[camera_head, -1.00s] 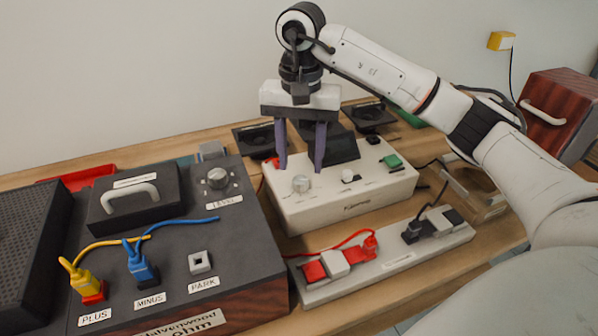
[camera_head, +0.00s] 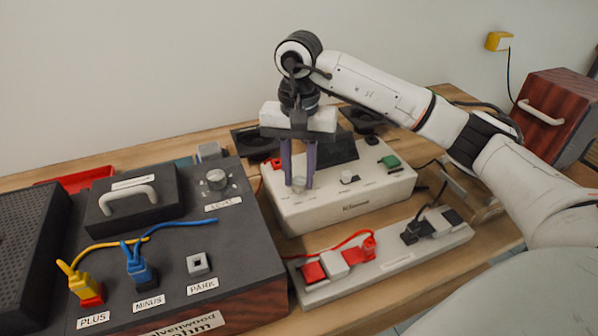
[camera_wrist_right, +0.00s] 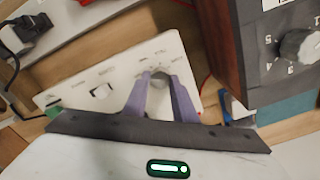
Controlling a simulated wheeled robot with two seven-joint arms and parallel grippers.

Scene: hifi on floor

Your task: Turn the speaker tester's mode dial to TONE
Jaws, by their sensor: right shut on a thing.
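The speaker tester (camera_head: 345,205) is a cream box with a sloped top, in the middle of the head view. Its mode dial (camera_head: 299,183) is a small pale knob at the left of the top face. My right gripper (camera_head: 299,186) points down over it, with its purple fingers shut on the dial, one on each side. The right wrist view shows the dial (camera_wrist_right: 159,79) between the two fingertips. The printing around the dial is too small to read, so its setting cannot be told. My left gripper is not in view.
A dark amplifier box (camera_head: 235,245) with yellow and blue plugs stands close on the left. A power strip (camera_head: 400,262) with red and black plugs lies in front of the tester. A green button (camera_head: 389,162) is on the tester's right. Dark speaker parts (camera_head: 362,119) lie behind.

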